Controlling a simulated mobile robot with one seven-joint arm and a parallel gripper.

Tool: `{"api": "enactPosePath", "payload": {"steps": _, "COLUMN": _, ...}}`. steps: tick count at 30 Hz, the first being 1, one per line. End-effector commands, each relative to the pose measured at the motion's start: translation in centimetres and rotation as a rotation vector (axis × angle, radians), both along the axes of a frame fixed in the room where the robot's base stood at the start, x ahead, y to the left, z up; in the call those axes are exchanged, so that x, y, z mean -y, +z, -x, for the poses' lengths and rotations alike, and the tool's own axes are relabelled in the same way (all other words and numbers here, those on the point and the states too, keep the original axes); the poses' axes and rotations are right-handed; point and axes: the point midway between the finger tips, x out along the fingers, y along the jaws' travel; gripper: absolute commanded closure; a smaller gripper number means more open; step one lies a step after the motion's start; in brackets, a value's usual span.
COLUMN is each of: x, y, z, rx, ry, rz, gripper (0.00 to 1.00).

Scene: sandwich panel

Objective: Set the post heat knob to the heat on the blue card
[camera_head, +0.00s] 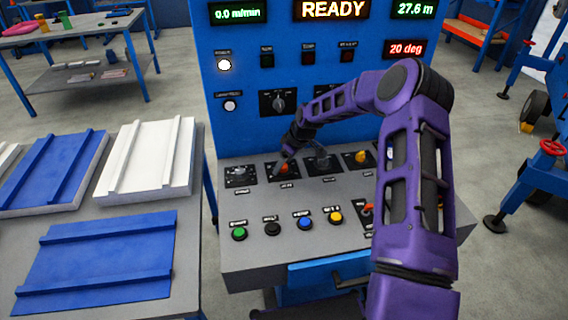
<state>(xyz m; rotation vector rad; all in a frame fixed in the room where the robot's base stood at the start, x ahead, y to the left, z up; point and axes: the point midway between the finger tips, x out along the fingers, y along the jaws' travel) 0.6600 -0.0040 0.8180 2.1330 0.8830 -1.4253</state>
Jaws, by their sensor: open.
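My gripper (281,163) reaches down over the sloped part of the control console and is open. It is at a knob with an orange-red part (285,169), second from the left in the row; I cannot tell whether it touches or surrounds it. The labels are too small to read, so I cannot tell which is the post heat knob. I cannot make out a blue card.
Displays include READY (331,10) and 20 deg (407,49). Green (239,234), black, blue and yellow buttons line the console front (260,258). A table at left holds blue (100,262) and white (150,158) ribbed panels. My arm hides the console's right side.

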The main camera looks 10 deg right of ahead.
Motion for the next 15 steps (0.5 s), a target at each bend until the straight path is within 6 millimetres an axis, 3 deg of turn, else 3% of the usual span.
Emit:
{"api": "enactPosePath", "payload": {"steps": 6, "x": 0.01, "y": -0.02, "z": -0.01, "rx": 0.000, "ry": 0.000, "rz": 0.000, "gripper": 0.24}}
{"api": "enactPosePath", "payload": {"steps": 15, "x": 0.01, "y": -0.02, "z": 0.01, "rx": 0.000, "ry": 0.000, "rz": 0.000, "gripper": 0.78}}
